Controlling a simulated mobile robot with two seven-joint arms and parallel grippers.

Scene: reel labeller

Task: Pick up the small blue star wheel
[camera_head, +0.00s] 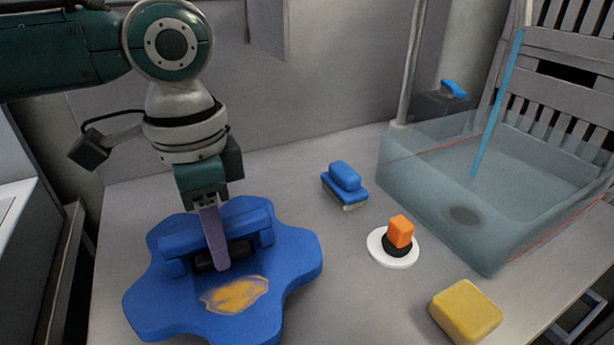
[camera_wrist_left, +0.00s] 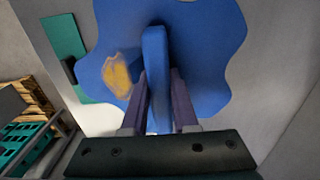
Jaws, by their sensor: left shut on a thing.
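The blue star wheel (camera_head: 290,262) is a flat, lobed blue disc with a raised bar handle and a yellow-brown smear on its face. It is at the front left of the grey table in the head view. My left gripper (camera_head: 214,255) points down at it and is shut on its handle. In the left wrist view, the handle (camera_wrist_left: 156,70) stands between the two purple fingers of my left gripper (camera_wrist_left: 156,105), with the wheel (camera_wrist_left: 205,45) behind. I cannot tell whether the wheel touches the table. My right gripper is not in view.
A blue brush (camera_head: 345,182) lies mid-table. An orange-topped black knob (camera_head: 400,233) sits on a white disc. A yellow sponge (camera_head: 466,311) is at the front right. A clear water tank (camera_head: 430,205) with a blue rod stands at the right. Walls are behind.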

